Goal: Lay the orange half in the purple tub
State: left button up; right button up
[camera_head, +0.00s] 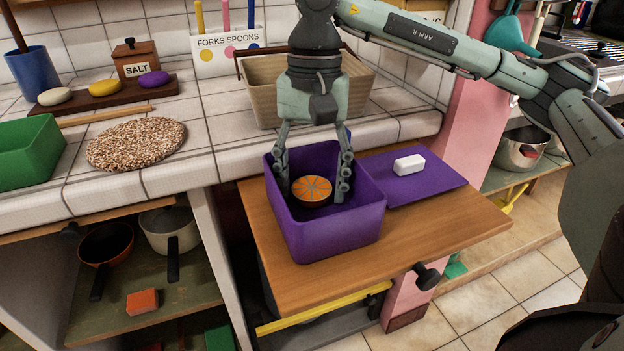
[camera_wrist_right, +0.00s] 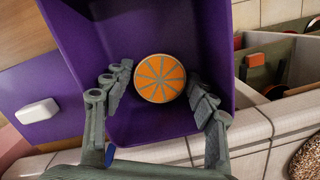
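The orange half (camera_head: 312,190) lies inside the purple tub (camera_head: 335,237), its cut face up with dark segment lines. The tub stands on the wooden pull-out board. My right gripper (camera_head: 313,194) reaches down into the tub from above, one finger on each side of the orange half. In the right wrist view the orange half (camera_wrist_right: 159,78) sits between the spread fingers of the gripper (camera_wrist_right: 158,82), with gaps on both sides, against the tub's purple inside (camera_wrist_right: 195,30). The gripper is open. My left gripper is not in view.
A purple mat (camera_head: 432,183) with a white block (camera_head: 409,165) lies right of the tub. A beige basket (camera_head: 262,92) stands close behind on the tiled counter. A green bin (camera_head: 25,155) and a speckled round mat (camera_head: 136,143) are at left. The board's front right (camera_head: 440,235) is clear.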

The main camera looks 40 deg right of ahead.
aim_at(312, 183)
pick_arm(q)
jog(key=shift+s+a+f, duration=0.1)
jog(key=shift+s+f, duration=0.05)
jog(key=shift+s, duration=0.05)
pick_arm(e)
jog(key=shift+r, duration=0.4)
jog(key=r, duration=0.2)
jog(key=r+p, duration=0.1)
jog(key=r, duration=0.5)
jog(key=shift+w+d, duration=0.3)
jog(key=shift+w, duration=0.1)
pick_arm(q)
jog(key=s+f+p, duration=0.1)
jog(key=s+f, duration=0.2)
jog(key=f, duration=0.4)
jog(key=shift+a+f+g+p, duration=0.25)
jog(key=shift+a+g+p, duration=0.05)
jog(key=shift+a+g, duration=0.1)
pick_arm(e)
notch_tip(312, 183, up, 4)
jog(key=shift+w+d+f, duration=0.1)
jog(key=shift+d+f, duration=0.05)
jog(key=shift+f, duration=0.1)
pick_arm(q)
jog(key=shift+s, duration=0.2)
pick_arm(e)
jog(key=shift+f, duration=0.1)
